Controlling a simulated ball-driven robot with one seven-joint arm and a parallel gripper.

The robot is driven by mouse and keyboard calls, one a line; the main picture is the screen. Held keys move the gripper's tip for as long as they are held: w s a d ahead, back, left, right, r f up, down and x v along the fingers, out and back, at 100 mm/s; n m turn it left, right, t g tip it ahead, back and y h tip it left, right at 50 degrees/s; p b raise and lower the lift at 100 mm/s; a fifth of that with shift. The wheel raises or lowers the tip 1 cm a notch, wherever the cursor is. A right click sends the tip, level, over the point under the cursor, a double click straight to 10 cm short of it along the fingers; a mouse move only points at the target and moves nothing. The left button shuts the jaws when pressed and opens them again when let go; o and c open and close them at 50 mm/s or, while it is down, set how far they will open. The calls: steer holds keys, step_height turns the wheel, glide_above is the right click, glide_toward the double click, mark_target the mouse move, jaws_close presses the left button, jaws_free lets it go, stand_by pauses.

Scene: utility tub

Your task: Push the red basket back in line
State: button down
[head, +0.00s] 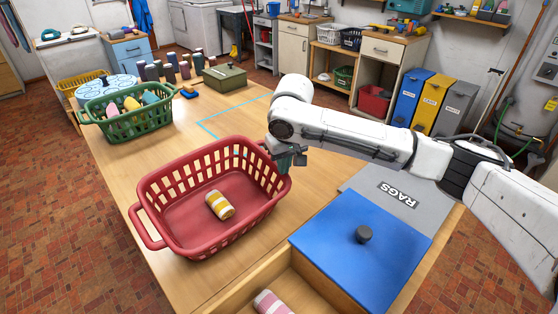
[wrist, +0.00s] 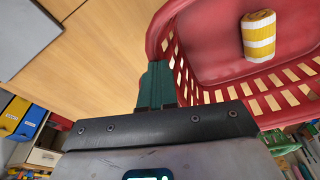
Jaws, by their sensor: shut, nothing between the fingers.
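The red basket (head: 180,238) stands upright on the wooden table in the head view, with a rolled yellow-and-white striped cloth (head: 220,205) inside. A cyan outline (head: 215,136) is marked on the table behind the basket, and the basket's far side hides part of it. My gripper (head: 293,161) is at the basket's right end, near its rim, fingers pointing down. In the wrist view, the shut green fingers (wrist: 157,86) are beside the red basket wall (wrist: 190,80), with nothing between them. I cannot tell whether they touch it.
A green basket (head: 130,122), a dark green box (head: 224,76) and several grey and maroon cylinders stand at the table's back. A blue lid (head: 345,255) with a knob covers part of a wooden box at front right. A grey RAGS mat (head: 395,197) lies behind it.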

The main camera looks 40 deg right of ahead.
steer(key=shift+a+r+p, duration=0.2)
steer(key=shift+a+p, duration=0.4)
steer(key=shift+p, duration=0.3)
steer(key=s+a+b, duration=0.1)
steer(key=s+a, duration=0.2)
steer(key=s, duration=0.8)
steer(key=shift+s+r, duration=0.2)
steer(key=shift+s, duration=0.1)
